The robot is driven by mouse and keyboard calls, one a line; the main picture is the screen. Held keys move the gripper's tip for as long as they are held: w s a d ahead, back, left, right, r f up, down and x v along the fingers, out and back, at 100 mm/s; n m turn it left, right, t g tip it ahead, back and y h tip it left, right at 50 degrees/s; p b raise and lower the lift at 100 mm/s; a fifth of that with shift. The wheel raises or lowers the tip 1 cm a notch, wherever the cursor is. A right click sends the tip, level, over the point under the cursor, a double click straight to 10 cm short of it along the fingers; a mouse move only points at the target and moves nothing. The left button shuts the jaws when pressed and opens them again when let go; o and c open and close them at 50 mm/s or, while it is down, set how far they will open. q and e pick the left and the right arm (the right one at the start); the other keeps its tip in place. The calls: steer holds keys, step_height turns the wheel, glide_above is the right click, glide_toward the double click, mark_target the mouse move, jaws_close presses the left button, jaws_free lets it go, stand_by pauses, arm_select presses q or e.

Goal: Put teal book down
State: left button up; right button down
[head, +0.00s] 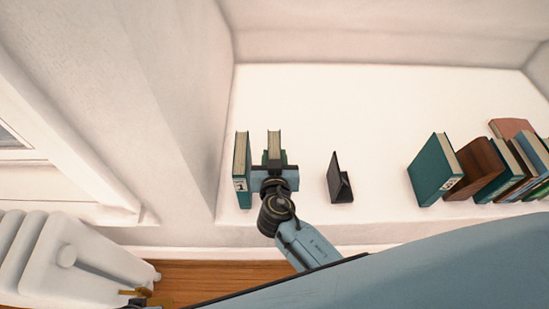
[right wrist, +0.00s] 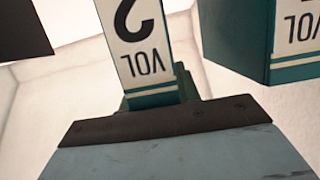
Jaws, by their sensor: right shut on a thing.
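My right gripper (head: 274,166) is shut on a teal book (head: 274,143) with cream page edges, held upright over the white shelf (head: 310,100). In the right wrist view, the held book's spine (right wrist: 135,40) shows a white label reading "VOL" and "2". The gripper covers its lower part, so I cannot tell whether it touches the shelf. Another upright teal book (head: 242,165) stands just left of it, with a narrow gap between. That book also shows in the right wrist view (right wrist: 245,38) with a "VOL" label. My left gripper is out of view.
A black bookend (head: 338,180) stands right of the gripper, with bare shelf between. Further right, a leaning teal book (head: 434,170), a brown book (head: 478,170) and several others stand in a row. A wall is close on the left. A white radiator (head: 70,260) is at lower left.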

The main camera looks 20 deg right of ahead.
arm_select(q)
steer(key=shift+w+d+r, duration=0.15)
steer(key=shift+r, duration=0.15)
arm_select(e)
steer(key=c, duration=1)
jaws_free()
steer(key=shift+f, duration=0.1)
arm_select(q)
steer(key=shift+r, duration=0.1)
arm_select(e)
steer(key=shift+s+a+r, duration=0.1)
steer(key=shift+s+r, duration=0.1)
steer(key=shift+s, duration=0.1)
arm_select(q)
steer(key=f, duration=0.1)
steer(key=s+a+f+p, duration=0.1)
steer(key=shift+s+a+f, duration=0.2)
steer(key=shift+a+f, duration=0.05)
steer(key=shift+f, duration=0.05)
arm_select(e)
steer(key=v, duration=1.1)
steer(key=shift+s, duration=0.2)
